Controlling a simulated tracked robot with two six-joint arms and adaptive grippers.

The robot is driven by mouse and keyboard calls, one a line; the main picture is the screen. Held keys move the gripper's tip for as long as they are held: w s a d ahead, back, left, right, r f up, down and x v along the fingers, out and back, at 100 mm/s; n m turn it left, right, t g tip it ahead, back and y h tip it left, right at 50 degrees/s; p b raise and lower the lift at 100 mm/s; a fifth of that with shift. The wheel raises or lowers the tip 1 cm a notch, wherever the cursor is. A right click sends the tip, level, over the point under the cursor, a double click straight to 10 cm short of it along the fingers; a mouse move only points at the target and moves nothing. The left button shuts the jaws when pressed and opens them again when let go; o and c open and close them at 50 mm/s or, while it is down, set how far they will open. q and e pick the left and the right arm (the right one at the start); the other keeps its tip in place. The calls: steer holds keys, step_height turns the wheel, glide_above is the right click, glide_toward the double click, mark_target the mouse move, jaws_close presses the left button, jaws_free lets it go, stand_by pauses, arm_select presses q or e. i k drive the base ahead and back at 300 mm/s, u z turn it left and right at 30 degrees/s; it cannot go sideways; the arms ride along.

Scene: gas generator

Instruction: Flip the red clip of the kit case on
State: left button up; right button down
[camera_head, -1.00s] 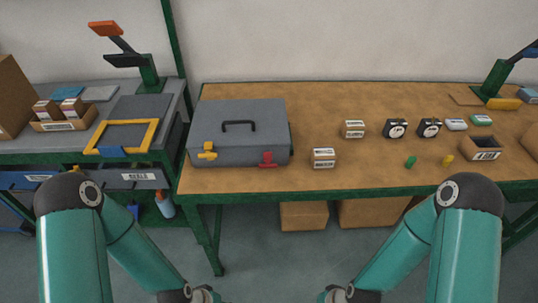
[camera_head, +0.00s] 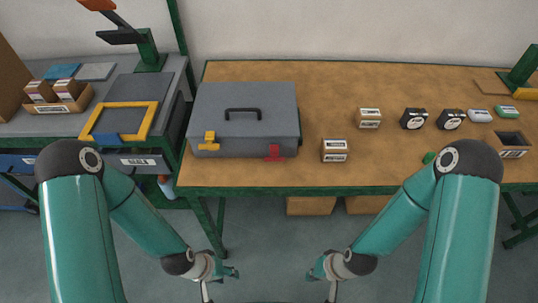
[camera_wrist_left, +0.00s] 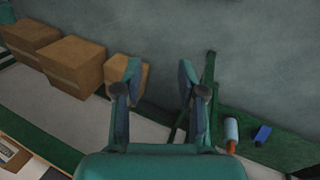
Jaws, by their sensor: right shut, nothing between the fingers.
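The grey kit case (camera_head: 235,105) stands closed on the left part of the wooden workbench, with its black handle on the lid. The red clip (camera_head: 274,152) is at the right of its front edge, and the yellow clip (camera_head: 209,142) is at the left. Whether the red clip is latched is too small to tell. My left gripper (camera_head: 230,277) is low in front of the bench, apart from the case. In the left wrist view my left gripper (camera_wrist_left: 160,82) has its fingers spread and empty. My right gripper (camera_head: 317,275) is shut, also low in front of the bench.
The wooden bench (camera_head: 330,80) has a green front edge. Several small boxes, such as a white-labelled one (camera_head: 335,150), stand right of the case. A grey side bench (camera_head: 75,125) with a yellow frame is at the left. Cardboard boxes (camera_wrist_left: 72,60) lie below.

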mark_target(274, 149)
steer(key=z, duration=2)
steer(key=i, duration=0.1)
steer(key=u, duration=3.05)
steer(key=k, duration=1.2)
steer(key=z, duration=0.95)
steer(key=i, duration=1)
steer(key=z, duration=0.05)
